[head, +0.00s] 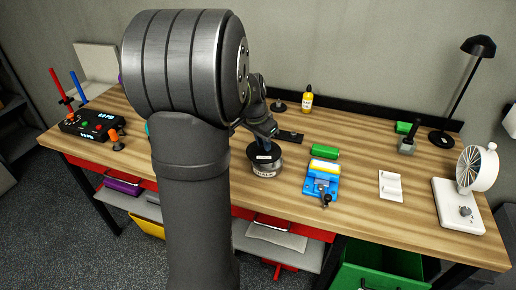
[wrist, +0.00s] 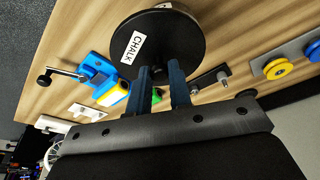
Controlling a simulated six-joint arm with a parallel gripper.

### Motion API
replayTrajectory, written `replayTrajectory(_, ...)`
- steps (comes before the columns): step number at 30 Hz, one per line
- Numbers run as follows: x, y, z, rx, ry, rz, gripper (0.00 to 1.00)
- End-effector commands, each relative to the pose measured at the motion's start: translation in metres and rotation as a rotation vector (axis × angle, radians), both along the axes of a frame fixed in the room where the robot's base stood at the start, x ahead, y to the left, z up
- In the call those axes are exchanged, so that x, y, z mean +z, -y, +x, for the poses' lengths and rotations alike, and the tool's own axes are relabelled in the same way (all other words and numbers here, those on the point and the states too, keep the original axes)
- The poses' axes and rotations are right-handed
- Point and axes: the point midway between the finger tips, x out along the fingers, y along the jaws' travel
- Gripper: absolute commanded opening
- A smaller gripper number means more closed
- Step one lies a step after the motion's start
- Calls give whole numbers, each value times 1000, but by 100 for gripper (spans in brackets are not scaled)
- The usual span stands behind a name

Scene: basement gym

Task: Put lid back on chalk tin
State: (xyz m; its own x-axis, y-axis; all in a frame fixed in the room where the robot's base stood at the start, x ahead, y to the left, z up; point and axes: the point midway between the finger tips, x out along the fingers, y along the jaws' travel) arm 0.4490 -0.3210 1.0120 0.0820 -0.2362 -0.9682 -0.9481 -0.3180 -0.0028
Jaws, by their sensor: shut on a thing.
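The round black lid (wrist: 178,42) with a white CHALK label fills the upper middle of the wrist view. My gripper (wrist: 160,76) is shut on the lid, its two blue fingers reaching to it; the exact contact is hard to make out. In the head view my gripper (head: 262,133) is partly hidden by my arm, and the lid (head: 262,149) is just below it. The chalk tin (head: 265,168), dark with a white label, stands upright on the bench directly under the lid. Whether the lid touches the tin's rim cannot be told.
A blue vise (head: 322,186) with a yellow block and a green block (head: 325,152) are right of the tin. A dark flat bar (head: 290,136) and yellow bottle (head: 307,99) are behind. A white fan (head: 468,200) and lamp (head: 444,138) stand far right. My arm hides the middle left.

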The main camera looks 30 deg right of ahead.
Motion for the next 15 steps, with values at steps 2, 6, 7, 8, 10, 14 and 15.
replayTrajectory(2,-1,10,8,76,4,-1,0)
replayTrajectory(6,-2,21,19,189,7,-8,0)
replayTrajectory(7,-2,23,21,206,7,-10,0)
replayTrajectory(8,-2,25,22,222,7,-11,0)
replayTrajectory(10,-3,27,25,248,8,-15,0)
replayTrajectory(14,-6,29,26,266,9,-16,0)
replayTrajectory(15,-8,29,26,267,9,-16,0)
